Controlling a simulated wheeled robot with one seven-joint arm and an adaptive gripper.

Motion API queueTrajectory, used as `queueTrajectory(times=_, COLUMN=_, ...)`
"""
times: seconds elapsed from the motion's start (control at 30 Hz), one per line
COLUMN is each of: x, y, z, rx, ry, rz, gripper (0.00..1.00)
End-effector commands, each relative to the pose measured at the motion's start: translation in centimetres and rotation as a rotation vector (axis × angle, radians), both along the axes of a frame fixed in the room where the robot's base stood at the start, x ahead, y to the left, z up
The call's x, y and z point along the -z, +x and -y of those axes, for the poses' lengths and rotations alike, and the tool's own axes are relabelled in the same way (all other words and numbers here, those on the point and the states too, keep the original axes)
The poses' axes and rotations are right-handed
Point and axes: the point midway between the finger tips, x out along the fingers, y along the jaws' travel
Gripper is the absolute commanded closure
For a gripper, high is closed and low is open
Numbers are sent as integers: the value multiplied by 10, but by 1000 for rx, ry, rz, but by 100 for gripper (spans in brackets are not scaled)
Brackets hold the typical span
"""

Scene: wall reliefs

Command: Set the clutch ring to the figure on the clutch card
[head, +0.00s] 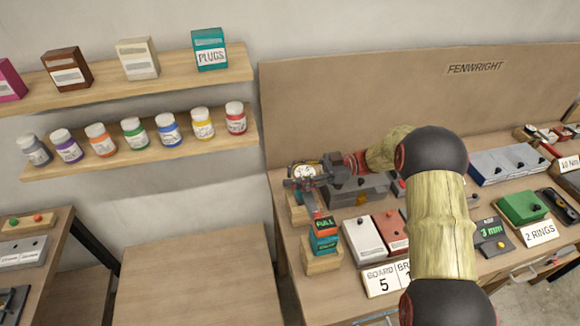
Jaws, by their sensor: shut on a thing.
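A drill-like tool stands upright on a wooden block (322,262) at the left end of the workbench. My gripper (306,182) is at the tool's head, shut on what looks like the ring; the fingers partly hide the contact. A card (381,280) reads "BOARD 5"; the card (404,271) beside it is partly hidden by my arm.
White (363,238) and red (391,231) boxes stand right of the tool. A "3 mm" device (491,237), a green box (523,207) and a "2 RINGS" card (540,232) lie farther right. Shelves (140,155) with jars hang left. The lower left table (195,285) is clear.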

Motion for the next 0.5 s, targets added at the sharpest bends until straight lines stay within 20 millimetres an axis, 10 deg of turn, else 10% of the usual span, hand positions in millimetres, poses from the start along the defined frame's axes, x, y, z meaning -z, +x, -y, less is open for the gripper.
queueTrajectory(times=0.5, x=-2, y=-9, z=3, rx=-234, ry=0, rz=4, gripper=88)
